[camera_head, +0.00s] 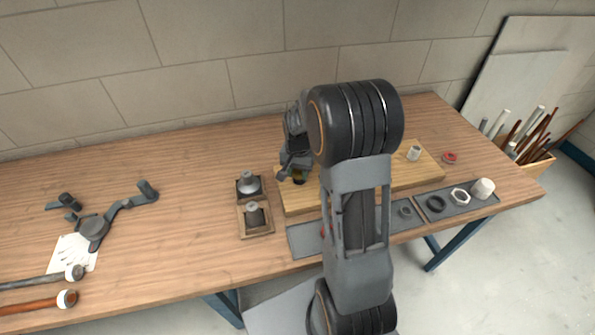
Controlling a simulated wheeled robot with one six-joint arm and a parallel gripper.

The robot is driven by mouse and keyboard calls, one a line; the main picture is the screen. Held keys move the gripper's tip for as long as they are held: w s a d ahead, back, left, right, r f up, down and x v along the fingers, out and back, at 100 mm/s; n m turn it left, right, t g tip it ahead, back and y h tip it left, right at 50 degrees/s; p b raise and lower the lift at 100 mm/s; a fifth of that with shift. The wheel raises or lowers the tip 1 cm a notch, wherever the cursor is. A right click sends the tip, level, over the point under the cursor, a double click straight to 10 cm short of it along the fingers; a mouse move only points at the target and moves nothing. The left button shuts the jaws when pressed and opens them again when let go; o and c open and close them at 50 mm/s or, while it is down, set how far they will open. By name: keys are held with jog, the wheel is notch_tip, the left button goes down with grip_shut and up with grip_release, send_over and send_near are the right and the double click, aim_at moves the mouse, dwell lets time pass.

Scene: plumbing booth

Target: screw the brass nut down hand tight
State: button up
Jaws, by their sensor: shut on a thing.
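My gripper (291,175) is over the left end of a pale wooden board (300,199) on the workbench, pointing down. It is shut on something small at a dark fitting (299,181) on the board. What it holds is mostly hidden by the fingers and too small to make out; from its place I take it to be the brass nut. I cannot tell how the nut sits on its thread. My arm covers the middle of the board.
A white fitting (414,153) stands on the board's right part. A grey mat (304,241) in front holds rings and a white cap (483,188). The bench between is clear.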

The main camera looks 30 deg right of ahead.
jog(key=m, duration=0.4)
jog(key=shift+w+a+f+m, duration=0.1)
jog(key=shift+m, duration=0.2)
jog(key=m, duration=0.4)
jog(key=shift+w+f+m, duration=0.1)
jog(key=shift+w+m, duration=0.05)
jog(key=shift+m, duration=0.15)
jog(key=m, duration=0.4)
jog(key=shift+w, duration=0.15)
jog(key=m, duration=0.4)
jog(key=shift+w+f+m, duration=0.1)
jog(key=shift+m, duration=0.3)
jog(key=o, duration=1.6)
jog(key=shift+r+p, duration=1.65)
jog(key=shift+r, duration=0.9)
